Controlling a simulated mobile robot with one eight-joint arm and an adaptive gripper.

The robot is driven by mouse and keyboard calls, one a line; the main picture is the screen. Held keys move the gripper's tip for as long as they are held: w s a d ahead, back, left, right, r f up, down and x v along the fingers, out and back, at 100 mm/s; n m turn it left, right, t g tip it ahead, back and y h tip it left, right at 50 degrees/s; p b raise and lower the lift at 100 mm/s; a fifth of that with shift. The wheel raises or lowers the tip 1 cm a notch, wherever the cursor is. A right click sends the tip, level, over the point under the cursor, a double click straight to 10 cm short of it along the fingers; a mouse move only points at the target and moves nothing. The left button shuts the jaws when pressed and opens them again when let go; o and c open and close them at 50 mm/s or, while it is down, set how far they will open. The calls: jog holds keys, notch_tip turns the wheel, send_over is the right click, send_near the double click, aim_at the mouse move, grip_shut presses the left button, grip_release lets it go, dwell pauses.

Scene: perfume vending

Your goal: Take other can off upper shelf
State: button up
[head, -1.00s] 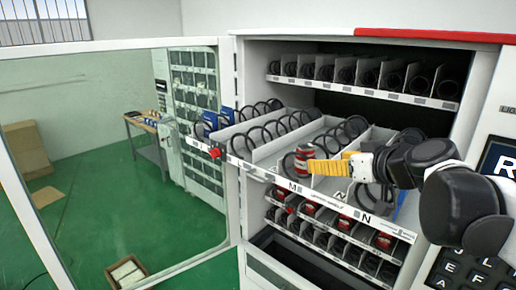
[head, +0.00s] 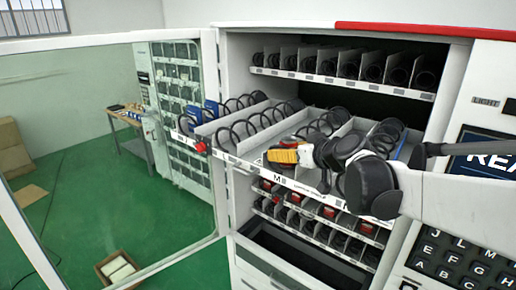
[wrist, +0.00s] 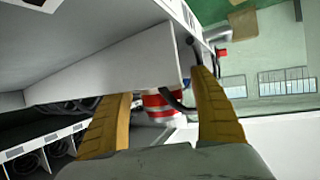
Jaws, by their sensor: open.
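A red and white can (wrist: 157,104) shows in the wrist view between and beyond my two yellow fingers, beside a dark coil. In the head view only a red bit of the can (head: 291,141) shows behind my gripper. My gripper (head: 272,156) is open at the pulled-out upper shelf (head: 236,160), near its front edge by the label M. In the wrist view its fingers (wrist: 162,90) stand apart with the can seen in the gap. I cannot tell whether either finger touches the can.
Grey dividers and black coils fill the pulled-out shelf. A lower shelf (head: 330,227) holds several red cans. Another coil shelf (head: 340,81) is above. The open glass door (head: 110,265) stands at the left, and a keypad panel (head: 455,262) at the right.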

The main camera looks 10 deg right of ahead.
jog(key=shift+s, duration=0.2)
jog(key=shift+r, duration=0.1)
jog(key=c, duration=1.4)
